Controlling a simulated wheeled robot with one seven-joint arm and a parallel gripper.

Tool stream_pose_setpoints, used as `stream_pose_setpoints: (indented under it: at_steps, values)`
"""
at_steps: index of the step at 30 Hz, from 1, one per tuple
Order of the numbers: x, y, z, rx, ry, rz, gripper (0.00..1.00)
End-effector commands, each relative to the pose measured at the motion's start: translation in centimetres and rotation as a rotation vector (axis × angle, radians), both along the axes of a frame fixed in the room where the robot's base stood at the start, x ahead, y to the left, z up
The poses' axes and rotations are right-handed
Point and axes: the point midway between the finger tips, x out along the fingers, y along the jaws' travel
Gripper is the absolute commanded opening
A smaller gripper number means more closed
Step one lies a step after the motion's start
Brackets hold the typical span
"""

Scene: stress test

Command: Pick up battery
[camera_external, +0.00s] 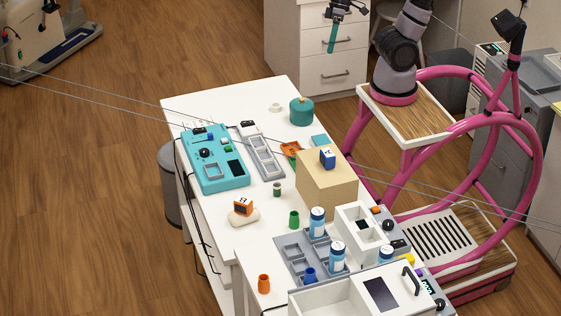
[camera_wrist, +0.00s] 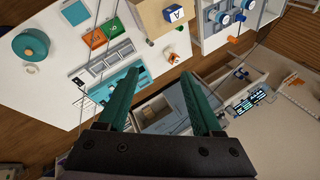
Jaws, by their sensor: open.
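No thing is clearly marked as the battery. A small dark green-grey cylinder (camera_external: 277,190) stands upright on the white table in the external view and may be it; I cannot tell. My gripper (camera_external: 333,36) hangs in the air beyond the table's far end, near the white drawers, well apart from the cylinder. In the wrist view my gripper (camera_wrist: 163,73) shows two teal fingers spread apart with nothing held between them. I cannot make out the cylinder for sure in the wrist view.
On the white table (camera_external: 225,97) are a teal device (camera_external: 232,184), a grey compartment tray (camera_external: 266,165), a teal pot (camera_external: 301,111), and a wooden box (camera_external: 325,190) bearing a blue letter cube (camera_external: 327,158). A green cup (camera_external: 294,219) and blue-capped jars (camera_external: 317,222) stand nearer.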

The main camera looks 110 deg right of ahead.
Motion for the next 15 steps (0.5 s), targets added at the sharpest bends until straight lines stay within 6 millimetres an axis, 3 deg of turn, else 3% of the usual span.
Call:
stream_pose_setpoints:
  at_steps: [1, 15]
  values:
    - [0.9, 0.5, -1.4, 0.051, 0.075, -0.016, 0.67]
    - [8.8, 4.1, -12.5, 0.564, 0.559, -0.261, 0.67]
